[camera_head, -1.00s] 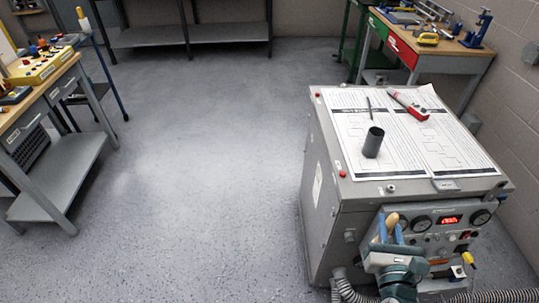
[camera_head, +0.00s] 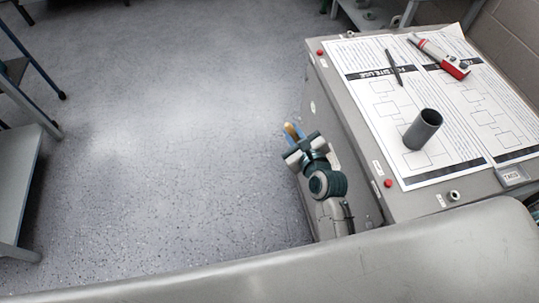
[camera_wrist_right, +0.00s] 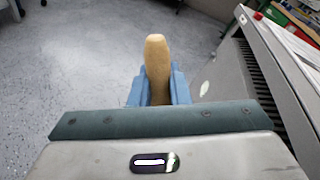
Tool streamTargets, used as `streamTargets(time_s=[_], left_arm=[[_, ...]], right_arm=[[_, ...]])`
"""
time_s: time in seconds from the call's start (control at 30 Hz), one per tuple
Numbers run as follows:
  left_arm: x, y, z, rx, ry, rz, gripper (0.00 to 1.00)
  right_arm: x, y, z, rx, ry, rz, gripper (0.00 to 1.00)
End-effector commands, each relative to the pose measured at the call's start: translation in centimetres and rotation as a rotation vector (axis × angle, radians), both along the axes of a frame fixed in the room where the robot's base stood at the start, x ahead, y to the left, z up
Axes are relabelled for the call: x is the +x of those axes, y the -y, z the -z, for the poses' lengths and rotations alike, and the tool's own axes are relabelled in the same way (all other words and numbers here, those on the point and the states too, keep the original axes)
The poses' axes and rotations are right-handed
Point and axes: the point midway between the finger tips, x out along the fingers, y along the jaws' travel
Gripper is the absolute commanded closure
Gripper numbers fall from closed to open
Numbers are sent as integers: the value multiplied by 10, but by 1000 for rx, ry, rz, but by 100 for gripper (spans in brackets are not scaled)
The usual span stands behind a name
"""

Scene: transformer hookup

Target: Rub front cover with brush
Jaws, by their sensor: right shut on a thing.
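My right gripper (camera_head: 293,134) is beside the left side of the grey transformer cabinet (camera_head: 345,140), low over the floor and apart from the cabinet top. Its blue fingers are shut on the brush, whose tan wooden handle (camera_head: 291,130) sticks out between them. In the right wrist view the brush handle (camera_wrist_right: 158,62) stands up between the blue fingers, with the cabinet side (camera_wrist_right: 262,65) to the right. The bristles cannot be made out. The cabinet's front cover is hidden now by a large pale shape along the bottom of the head view. My left gripper is not in view.
On the cabinet top lie printed sheets (camera_head: 380,105), a dark upright tube (camera_head: 423,129), a thin dark pen (camera_head: 393,68) and a red and white tool (camera_head: 441,58). A grey bench (camera_head: 20,180) stands at the left edge. The floor (camera_head: 180,110) between is clear.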

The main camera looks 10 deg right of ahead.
Motion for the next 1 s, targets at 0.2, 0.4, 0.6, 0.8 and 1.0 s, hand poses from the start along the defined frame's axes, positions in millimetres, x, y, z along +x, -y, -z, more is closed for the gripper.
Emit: streamTargets(time_s=[0.2,0.4,0.6,0.8,1.0], left_arm=[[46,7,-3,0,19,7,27],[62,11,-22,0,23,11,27],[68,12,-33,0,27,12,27],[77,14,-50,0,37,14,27],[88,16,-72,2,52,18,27]], right_arm=[[35,-30,111,-312,-69,-205,100],[48,-44,148,-459,-71,-319,100],[50,-43,154,-491,-68,-343,100],[51,-31,154,-491,-66,-341,100],[51,-18,154,-490,-66,-341,100]])
